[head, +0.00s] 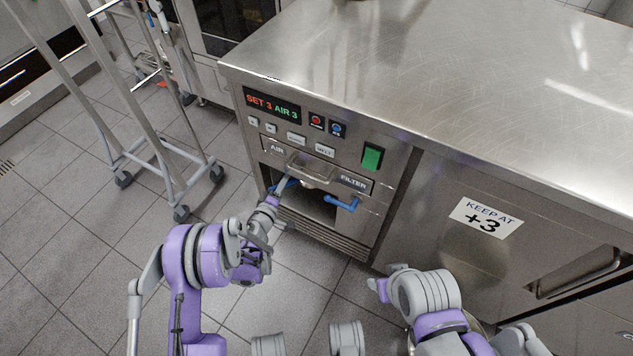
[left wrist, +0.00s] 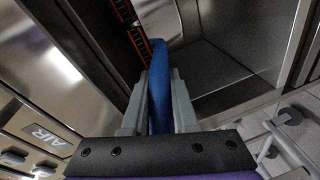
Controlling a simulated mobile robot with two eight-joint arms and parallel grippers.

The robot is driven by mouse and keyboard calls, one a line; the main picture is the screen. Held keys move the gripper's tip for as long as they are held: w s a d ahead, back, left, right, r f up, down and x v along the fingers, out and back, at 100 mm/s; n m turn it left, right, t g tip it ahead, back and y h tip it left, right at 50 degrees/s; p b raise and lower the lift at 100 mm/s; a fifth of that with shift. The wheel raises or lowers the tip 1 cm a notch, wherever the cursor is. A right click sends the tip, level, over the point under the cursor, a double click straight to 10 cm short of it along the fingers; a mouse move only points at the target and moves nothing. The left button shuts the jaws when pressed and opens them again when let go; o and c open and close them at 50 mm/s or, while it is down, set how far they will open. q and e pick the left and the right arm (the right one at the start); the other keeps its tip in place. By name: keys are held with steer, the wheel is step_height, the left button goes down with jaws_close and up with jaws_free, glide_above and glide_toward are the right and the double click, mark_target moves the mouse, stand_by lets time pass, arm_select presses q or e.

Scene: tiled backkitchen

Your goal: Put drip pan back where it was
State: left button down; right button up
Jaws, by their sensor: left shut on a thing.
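My left gripper (head: 280,188) is at the left side of the dark opening below the AIR FILTER panel on the steel unit. It is shut on a blue lever-like piece (left wrist: 158,85), which stands between its fingers in the left wrist view; a bit of it shows in the head view. A similar blue lever (head: 345,203) sits free at the opening's right side. I cannot make out a drip pan for certain in either view. The opening (head: 310,207) looks dark and mostly empty, partly hidden by my left gripper. My right arm is low in front of the unit; its fingers are unclear.
The AIR FILTER panel (head: 352,181) with a metal handle (head: 309,166) is above the opening. Slotted vents (head: 325,236) lie below it. A wheeled rack (head: 150,110) stands on the left. A cabinet door with a KEEP AT +3 label (head: 486,217) is right. Tiled floor is clear at lower left.

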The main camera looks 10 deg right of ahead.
arm_select(q)
steer(key=shift+f+b, duration=1.4)
steer(key=shift+f, duration=3.55)
steer(key=c, duration=0.7)
jaws_free()
steer(key=shift+f, duration=0.1)
